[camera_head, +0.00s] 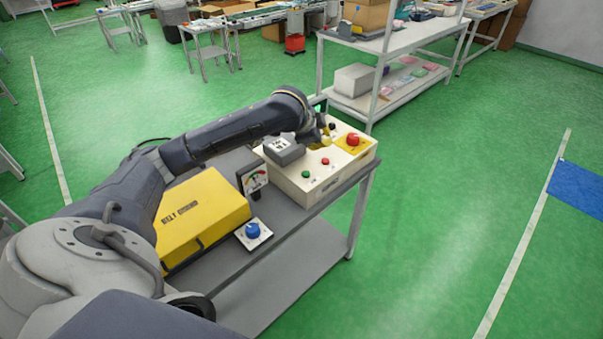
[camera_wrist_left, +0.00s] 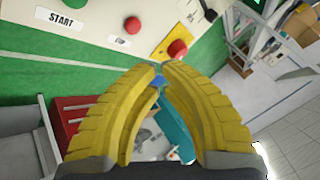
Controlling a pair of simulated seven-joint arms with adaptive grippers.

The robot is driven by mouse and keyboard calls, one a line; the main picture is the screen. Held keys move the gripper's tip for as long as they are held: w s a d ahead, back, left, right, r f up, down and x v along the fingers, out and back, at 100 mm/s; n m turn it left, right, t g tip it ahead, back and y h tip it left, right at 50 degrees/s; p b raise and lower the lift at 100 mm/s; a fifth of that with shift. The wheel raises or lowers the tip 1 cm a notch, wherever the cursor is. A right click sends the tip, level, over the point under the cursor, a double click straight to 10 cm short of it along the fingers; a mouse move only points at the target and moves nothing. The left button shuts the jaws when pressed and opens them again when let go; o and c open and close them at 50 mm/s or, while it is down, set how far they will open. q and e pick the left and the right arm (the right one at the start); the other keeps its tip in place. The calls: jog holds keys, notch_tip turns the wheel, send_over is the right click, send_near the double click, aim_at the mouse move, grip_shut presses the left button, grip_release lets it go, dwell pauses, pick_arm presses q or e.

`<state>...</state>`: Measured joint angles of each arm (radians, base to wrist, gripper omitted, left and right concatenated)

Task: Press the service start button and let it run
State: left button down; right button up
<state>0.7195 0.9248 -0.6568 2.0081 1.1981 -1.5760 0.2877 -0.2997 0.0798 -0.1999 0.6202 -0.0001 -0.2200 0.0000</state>
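The cream control box (camera_head: 318,182) stands on a grey cart. Its green button (camera_head: 306,174) is at the front left of the top panel. In the left wrist view the green button (camera_wrist_left: 75,3) is cut by the top edge, above a START label (camera_wrist_left: 61,20). A small red button (camera_head: 325,161) sits to its right; it also shows in the wrist view (camera_wrist_left: 132,25). My left gripper (camera_head: 327,143) is over the panel's back part, behind the small red button. Its yellow fingers (camera_wrist_left: 161,68) curve together at the tips, holding nothing visible. My right gripper is out of view.
A red mushroom button (camera_head: 353,139) on a yellow plate is close right of the gripper. A grey block (camera_head: 284,151) and black knob (camera_head: 332,126) are near it. The cart also bears a yellow case (camera_head: 203,212), a gauge (camera_head: 254,180) and a blue knob (camera_head: 252,230).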

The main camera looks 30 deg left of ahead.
aim_at(306, 174)
pick_arm(q)
jog(key=shift+n+g, duration=0.3)
jog(key=shift+g, duration=0.3)
jog(key=shift+s+a+r, duration=0.25)
jog(key=shift+s+a, duration=0.05)
jog(key=shift+s, duration=0.35)
jog(key=shift+s+a+r, duration=0.3)
jog(key=shift+s, duration=0.4)
jog(key=shift+s+a+r, duration=0.25)
jog(key=shift+s+a, duration=0.05)
jog(key=shift+s, duration=0.35)
jog(key=shift+f, duration=0.1)
jog(key=shift+f, duration=4.3)
